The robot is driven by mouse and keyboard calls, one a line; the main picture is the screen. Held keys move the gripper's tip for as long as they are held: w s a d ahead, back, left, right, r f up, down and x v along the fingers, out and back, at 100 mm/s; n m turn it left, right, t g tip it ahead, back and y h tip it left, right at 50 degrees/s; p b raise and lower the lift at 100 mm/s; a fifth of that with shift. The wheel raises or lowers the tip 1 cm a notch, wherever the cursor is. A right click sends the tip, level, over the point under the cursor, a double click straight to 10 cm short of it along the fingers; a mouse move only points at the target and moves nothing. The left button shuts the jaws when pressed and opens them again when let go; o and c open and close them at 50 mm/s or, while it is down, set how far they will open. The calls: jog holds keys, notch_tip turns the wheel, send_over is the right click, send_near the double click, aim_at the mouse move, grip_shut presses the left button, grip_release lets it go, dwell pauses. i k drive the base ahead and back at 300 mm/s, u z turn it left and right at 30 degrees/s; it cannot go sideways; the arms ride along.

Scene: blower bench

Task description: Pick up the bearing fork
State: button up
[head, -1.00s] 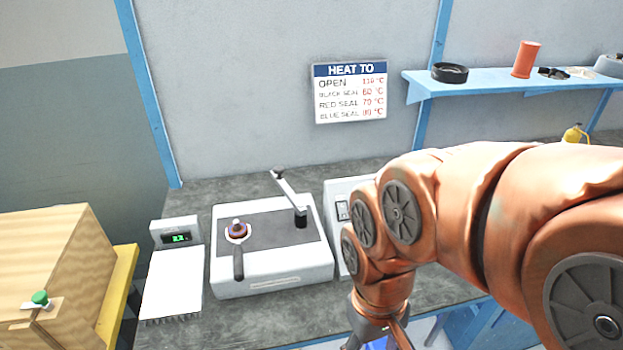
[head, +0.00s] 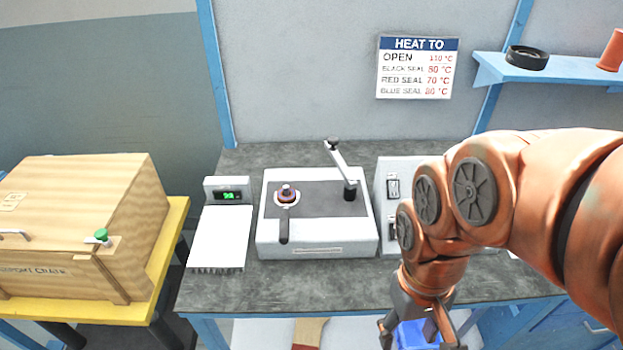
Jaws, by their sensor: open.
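The bearing fork appears to be the black-handled tool (head: 283,228) on the white bench unit (head: 318,240). Its handle points toward the front edge, and its far end is at a small purple and copper-coloured part (head: 287,194). Whether the fork is around or under that part is too small to tell. My gripper (head: 418,335) hangs pointing down in front of the bench's front edge, right of the fork and apart from it. Its fingers are spread and nothing shows between them.
A crank arm (head: 342,168) stands up on the unit's right side. A scale (head: 220,236) is to the left, a switch box (head: 391,187) to the right. A wooden crate (head: 80,220) sits on a yellow stand. A blue bin (head: 408,335) is below my gripper.

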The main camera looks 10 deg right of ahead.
aim_at(284, 224)
jog(key=u, duration=0.5)
jog(key=k, duration=1.2)
jog(key=u, duration=1)
jog(key=i, duration=1.5)
jog(key=z, duration=0.95)
